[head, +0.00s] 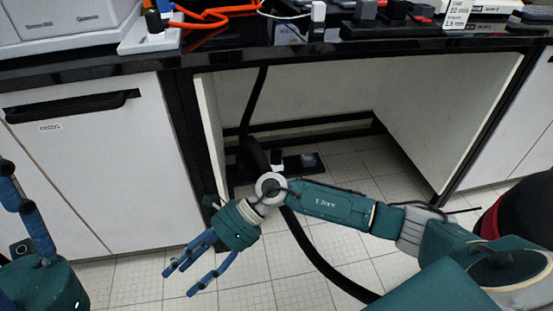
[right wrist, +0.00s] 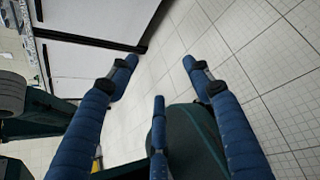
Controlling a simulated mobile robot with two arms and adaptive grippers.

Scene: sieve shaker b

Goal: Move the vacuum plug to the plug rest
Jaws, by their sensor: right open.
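I cannot tell for sure which item is the vacuum plug or which is the plug rest. A white plug-like block (head: 318,14) stands on the dark bench top near its front edge, close to a thin white cable. Dark blocks (head: 365,11) stand to its right. Under the bench, a small white piece (head: 277,157) shows by a dark flat base (head: 305,162). My right gripper (head: 180,281) is open and empty, low in front of the left cabinet; its blue fingers also show spread in the right wrist view (right wrist: 159,65). My left gripper (head: 22,205) is partly cut off at the left edge.
The black bench edge (head: 110,67) runs across the top. A white cabinet (head: 100,160) stands left of the open knee space. A black hose (head: 318,262) runs across the tiled floor (head: 240,285) behind my right arm. Orange cable (head: 205,17) lies on the bench.

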